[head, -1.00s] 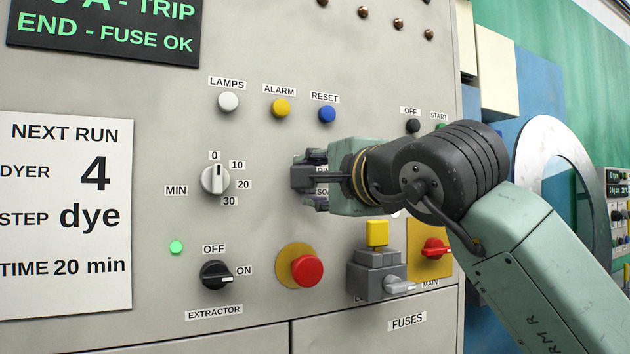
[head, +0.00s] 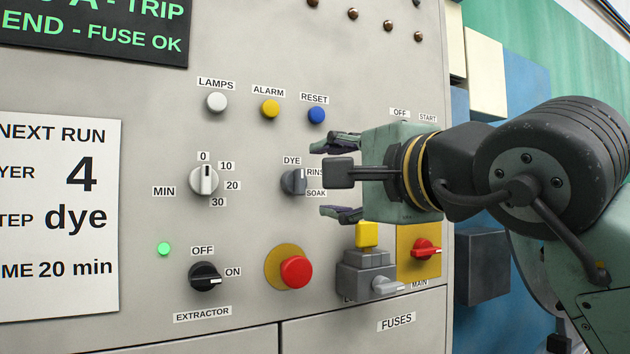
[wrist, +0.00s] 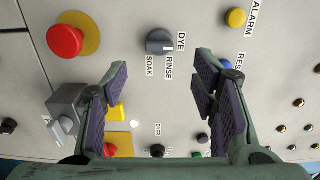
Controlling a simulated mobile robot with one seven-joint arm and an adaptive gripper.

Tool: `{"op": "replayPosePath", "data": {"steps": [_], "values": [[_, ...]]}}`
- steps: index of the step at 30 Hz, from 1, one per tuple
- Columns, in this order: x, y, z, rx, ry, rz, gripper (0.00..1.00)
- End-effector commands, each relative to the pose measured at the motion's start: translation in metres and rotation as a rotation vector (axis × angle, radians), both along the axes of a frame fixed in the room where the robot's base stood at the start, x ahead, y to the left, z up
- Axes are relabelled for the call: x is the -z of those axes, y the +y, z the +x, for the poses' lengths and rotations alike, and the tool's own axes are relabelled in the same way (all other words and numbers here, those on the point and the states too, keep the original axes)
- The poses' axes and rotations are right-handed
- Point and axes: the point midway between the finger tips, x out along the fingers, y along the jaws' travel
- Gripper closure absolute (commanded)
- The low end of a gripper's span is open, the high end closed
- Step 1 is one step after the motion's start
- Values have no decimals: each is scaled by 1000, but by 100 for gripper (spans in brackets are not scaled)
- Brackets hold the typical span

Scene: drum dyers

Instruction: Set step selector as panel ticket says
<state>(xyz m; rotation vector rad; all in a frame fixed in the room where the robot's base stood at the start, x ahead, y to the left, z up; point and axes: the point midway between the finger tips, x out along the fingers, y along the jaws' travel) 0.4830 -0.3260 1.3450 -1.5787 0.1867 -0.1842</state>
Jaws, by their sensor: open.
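The step selector (head: 293,182) is a grey knob with DYE, RINSE and SOAK labels.
The MIN knob (head: 204,180) points to 0. Lamp, alarm and reset buttons (head: 270,109) are above.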

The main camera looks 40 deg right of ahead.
Motion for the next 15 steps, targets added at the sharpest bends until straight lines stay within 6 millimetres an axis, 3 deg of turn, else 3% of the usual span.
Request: {"op": "replayPosePath", "data": {"steps": [6,15], "values": [[0,6,-28,1,0,1,47],[0,8,-33,0,1,0,47]]}}
